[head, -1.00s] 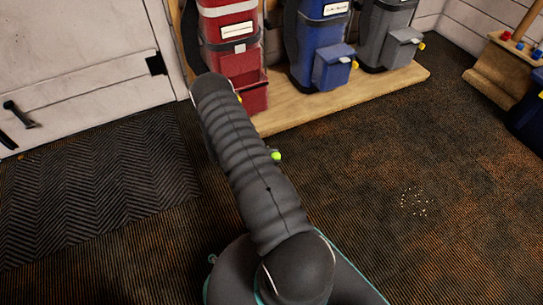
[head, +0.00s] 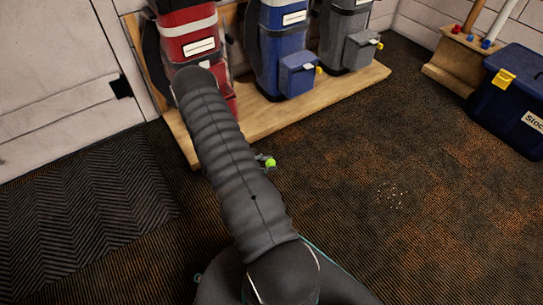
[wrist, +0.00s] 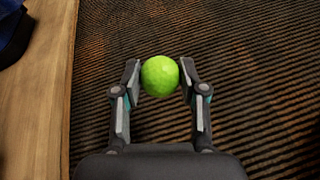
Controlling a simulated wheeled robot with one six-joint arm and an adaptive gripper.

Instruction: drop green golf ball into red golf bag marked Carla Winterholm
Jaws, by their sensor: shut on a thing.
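The green golf ball (wrist: 160,76) is held between the two fingertips of my gripper (wrist: 160,80) in the wrist view, above the dark carpet. In the head view the ball (head: 270,163) shows just right of my arm, with a small part of my gripper (head: 262,159) beside it. The red golf bag (head: 188,35) stands on the wooden platform at the upper left, partly hidden by my arm. It bears a white label (head: 200,47) too small to read here. The ball is in front of the platform, below and right of the red bag.
A blue golf bag (head: 282,50) and a grey golf bag (head: 347,40) stand right of the red one on the wooden platform (head: 345,88). A dark blue bin (head: 512,95) with a yellow latch stands at right. Pale specks (head: 392,195) lie on the open carpet.

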